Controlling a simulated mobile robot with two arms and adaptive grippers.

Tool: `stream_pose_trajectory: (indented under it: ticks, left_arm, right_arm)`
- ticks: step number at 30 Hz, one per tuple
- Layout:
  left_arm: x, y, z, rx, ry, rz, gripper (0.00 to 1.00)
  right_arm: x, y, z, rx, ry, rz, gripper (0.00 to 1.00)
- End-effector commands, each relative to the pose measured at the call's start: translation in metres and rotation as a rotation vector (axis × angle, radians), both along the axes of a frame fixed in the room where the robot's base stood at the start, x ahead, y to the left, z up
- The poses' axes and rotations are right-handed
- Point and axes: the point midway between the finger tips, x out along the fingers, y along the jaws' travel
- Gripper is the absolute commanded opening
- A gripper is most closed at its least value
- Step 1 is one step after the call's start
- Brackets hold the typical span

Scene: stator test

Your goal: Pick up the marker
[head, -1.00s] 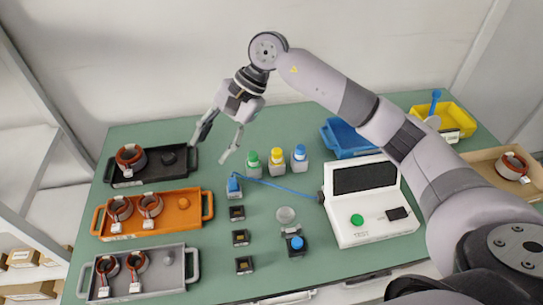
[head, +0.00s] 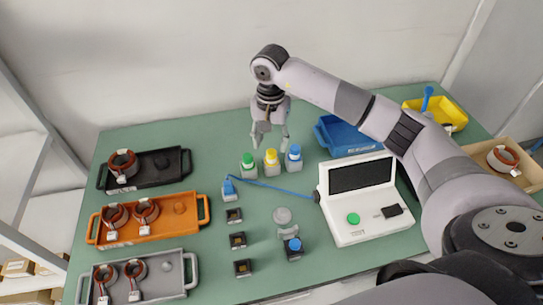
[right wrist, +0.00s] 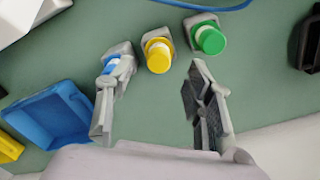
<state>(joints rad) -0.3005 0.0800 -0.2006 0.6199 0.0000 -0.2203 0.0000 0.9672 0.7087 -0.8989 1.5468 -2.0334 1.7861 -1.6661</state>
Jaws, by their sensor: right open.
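Three small bottles with coloured caps, which seem to be the markers, stand upright in a row: green (head: 248,163), yellow (head: 271,161) and blue (head: 294,158). I see no pen-shaped marker. My right gripper (head: 270,143) is open and empty, pointing down above and behind the row. In the right wrist view, the yellow-capped bottle (right wrist: 158,52) lies between the open fingertips, a little ahead of them. The green-capped bottle (right wrist: 208,38) is beyond the right finger. The blue-capped bottle (right wrist: 112,66) is partly hidden by the left finger. My left gripper is out of view.
A blue bin (head: 345,140) and a white test box (head: 365,215) stand to the right. Black (head: 165,178), orange (head: 180,222) and grey (head: 165,276) trays with coils are at the left. A blue cable (head: 270,186) runs in front of the bottles. The back wall is close behind.

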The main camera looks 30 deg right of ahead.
Motion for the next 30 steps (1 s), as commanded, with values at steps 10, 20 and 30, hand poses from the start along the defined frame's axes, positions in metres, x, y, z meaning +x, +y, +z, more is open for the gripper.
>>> stream_pose_trajectory:
  ticks: [10,20,30]
  left_arm:
    - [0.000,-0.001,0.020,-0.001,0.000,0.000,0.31]
    - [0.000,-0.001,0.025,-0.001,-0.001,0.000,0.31]
    - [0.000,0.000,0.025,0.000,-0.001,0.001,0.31]
  right_arm:
    - [0.000,-0.001,-0.031,0.001,0.005,-0.001,0.48]
    - [0.001,-0.002,-0.061,0.001,-0.001,0.000,0.48]
    - [0.001,-0.002,-0.060,0.001,-0.001,0.000,0.34]
